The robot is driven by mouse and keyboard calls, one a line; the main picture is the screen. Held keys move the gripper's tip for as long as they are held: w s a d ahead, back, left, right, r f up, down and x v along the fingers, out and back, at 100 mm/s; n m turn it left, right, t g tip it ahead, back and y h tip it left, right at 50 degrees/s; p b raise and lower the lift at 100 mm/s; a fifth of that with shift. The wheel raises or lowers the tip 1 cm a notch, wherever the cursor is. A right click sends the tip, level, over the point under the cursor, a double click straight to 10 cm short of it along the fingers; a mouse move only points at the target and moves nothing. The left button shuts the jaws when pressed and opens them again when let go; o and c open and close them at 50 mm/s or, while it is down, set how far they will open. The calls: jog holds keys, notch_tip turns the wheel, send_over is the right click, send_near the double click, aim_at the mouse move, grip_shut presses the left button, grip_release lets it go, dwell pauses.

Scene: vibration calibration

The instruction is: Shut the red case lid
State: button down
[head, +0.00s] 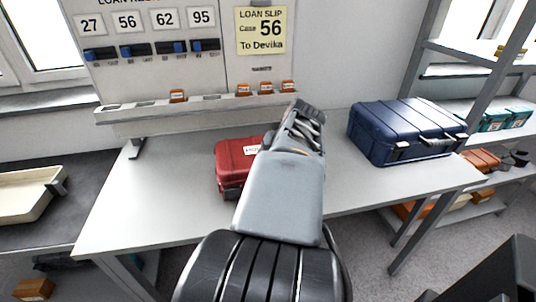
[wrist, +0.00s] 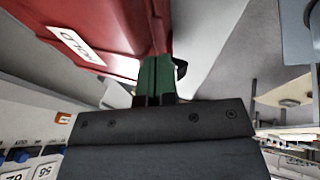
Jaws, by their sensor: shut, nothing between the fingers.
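The red case (head: 230,163) stands on the white table, left of my arm, which hides its right part in the head view. Its lid (head: 238,148) looks lowered onto the body; I cannot tell whether a gap is left. In the wrist view the red lid (wrist: 120,25) fills the upper left, with a white label reading HOLD (wrist: 75,45). My gripper (wrist: 155,78) shows its green fingers together, empty, at the lid's edge. I cannot tell whether they touch it. The fingers are not clear in the head view.
A large blue case (head: 400,132) stands on the right of the table (head: 135,215). A wall board with numbers and a loan slip (head: 261,30) is behind, above a narrow ledge (head: 210,103) with small orange tags. Shelving (head: 470,48) stands at right, a cream tray (head: 30,195) at left.

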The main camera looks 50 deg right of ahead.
jog(key=p+v, duration=0.1)
jog(key=v, duration=1)
jog(key=shift+a, duration=0.25)
